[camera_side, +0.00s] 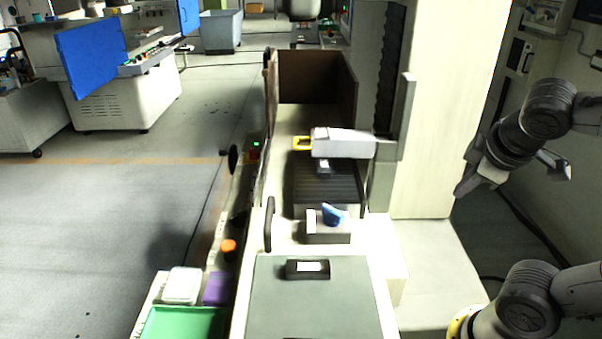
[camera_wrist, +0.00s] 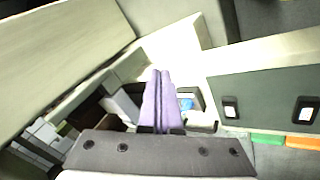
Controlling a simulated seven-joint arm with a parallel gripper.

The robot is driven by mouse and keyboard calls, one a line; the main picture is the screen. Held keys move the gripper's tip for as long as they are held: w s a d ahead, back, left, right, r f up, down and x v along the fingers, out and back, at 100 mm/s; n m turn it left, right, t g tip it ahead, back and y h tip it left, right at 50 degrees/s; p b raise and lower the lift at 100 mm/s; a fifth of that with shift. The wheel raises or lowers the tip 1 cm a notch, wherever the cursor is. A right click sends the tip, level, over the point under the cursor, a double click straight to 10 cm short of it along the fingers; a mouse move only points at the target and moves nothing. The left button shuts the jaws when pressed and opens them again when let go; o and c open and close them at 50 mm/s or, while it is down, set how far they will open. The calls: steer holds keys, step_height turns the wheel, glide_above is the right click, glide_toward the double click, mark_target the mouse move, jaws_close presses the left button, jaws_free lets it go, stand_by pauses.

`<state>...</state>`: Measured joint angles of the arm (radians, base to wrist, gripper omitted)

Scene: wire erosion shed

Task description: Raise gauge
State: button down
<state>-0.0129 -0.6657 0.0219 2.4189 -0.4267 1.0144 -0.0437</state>
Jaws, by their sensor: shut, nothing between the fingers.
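A small dark block with a white face (camera_side: 308,268), possibly the gauge, lies on the grey mat (camera_side: 290,310) in the side view. The wrist view shows two such dark blocks, one (camera_wrist: 230,107) nearer the mat's left edge and one (camera_wrist: 304,110) farther right. I cannot tell which is the gauge. A grey block with a blue piece on it (camera_side: 333,214) sits just behind the mat; the blue piece (camera_wrist: 187,103) shows beside my fingers in the wrist view. My gripper (camera_side: 466,187) is shut and empty, off to the right of the machine, apart from everything. Its purple fingers (camera_wrist: 160,88) are together.
A white machine head with a yellow tip (camera_side: 340,143) overhangs the slotted bed. A tall pale column (camera_side: 440,110) stands between it and my arm. A white box (camera_side: 182,285), purple box (camera_side: 215,290), green tray (camera_side: 185,323) and orange knob (camera_side: 228,247) are left of the mat.

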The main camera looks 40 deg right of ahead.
steer(key=w+d+r+n+h, duration=0.2)
steer(key=w+n+h, duration=0.1)
steer(key=w, duration=0.3)
steer(key=w+d+r+n+t+h, duration=0.1)
steer(key=w+d+n+h, duration=0.2)
steer(key=w, duration=0.4)
steer(key=w+d+r+n+h, duration=0.1)
steer(key=w+r+n+h, duration=0.1)
steer(key=w+n+h, duration=0.3)
steer(key=w+a+f+n+t+y, duration=0.1)
steer(key=w+a+f+n+t, duration=0.1)
steer(key=w+a+f+n, duration=0.1)
steer(key=w+a+f+n+t+y, duration=0.1)
steer(key=w+a+f+n+t, duration=0.1)
steer(key=w+a+f+n, duration=0.2)
steer(key=w+a+f+n+t+y, duration=0.2)
steer(key=w+a+f+n, duration=0.1)
steer(key=w+a+f, duration=0.4)
steer(key=shift+w+f+n+t, duration=0.3)
steer(key=shift+w+f+n, duration=0.1)
steer(key=shift+w+f, duration=0.45)
steer(key=x, duration=0.9)
steer(key=shift+w+d+r, duration=0.1)
steer(key=shift+w+d, duration=0.1)
steer(key=shift+w, duration=0.2)
steer(key=shift+r, duration=0.15)
